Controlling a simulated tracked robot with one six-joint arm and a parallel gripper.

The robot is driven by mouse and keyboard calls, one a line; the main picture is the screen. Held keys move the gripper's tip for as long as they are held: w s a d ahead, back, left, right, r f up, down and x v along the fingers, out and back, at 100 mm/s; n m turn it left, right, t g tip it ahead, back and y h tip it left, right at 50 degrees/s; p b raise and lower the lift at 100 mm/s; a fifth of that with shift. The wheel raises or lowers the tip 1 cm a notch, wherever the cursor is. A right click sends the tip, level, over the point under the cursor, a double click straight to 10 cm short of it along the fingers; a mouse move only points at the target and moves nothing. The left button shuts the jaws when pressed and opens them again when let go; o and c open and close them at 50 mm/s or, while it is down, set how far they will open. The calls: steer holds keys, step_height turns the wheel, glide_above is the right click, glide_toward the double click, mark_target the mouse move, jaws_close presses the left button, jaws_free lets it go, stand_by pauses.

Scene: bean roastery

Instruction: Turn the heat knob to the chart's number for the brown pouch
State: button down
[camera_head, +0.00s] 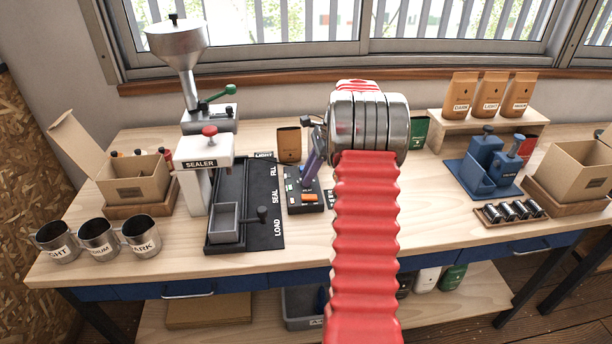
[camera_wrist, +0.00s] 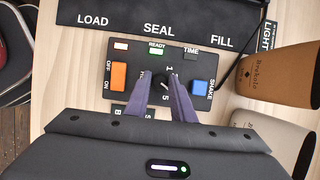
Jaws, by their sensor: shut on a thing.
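The control box (camera_wrist: 122,66) lies below my gripper (camera_wrist: 164,92) in the wrist view. A dark round knob (camera_wrist: 165,86) sits between my two fingers, which are shut on it. The numbers 1 and 5 show beside it; other marks are covered by the fingers, and I cannot read its setting surely. In the head view the control box (camera_head: 304,203) stands right of the sealer, with my gripper (camera_head: 309,179) over it and the knob hidden. A brown pouch (camera_head: 289,145) stands behind the box; it also shows in the wrist view (camera_wrist: 282,76). I cannot make out the chart.
The box also carries an orange switch (camera_wrist: 119,76) and a blue shake button (camera_wrist: 199,88). A cream pouch (camera_wrist: 272,132) stands near my fingers. The sealer (camera_head: 207,160) and its black track (camera_head: 268,227) are on the left. A blue device (camera_head: 490,165) stands on the right.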

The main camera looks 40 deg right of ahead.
steer(key=shift+d, duration=0.2)
steer(key=c, duration=1.5)
jaws_free()
steer(key=shift+c, duration=0.2)
steer(key=shift+a, duration=0.1)
steer(key=v, duration=1.3)
steer(key=shift+r, duration=0.3)
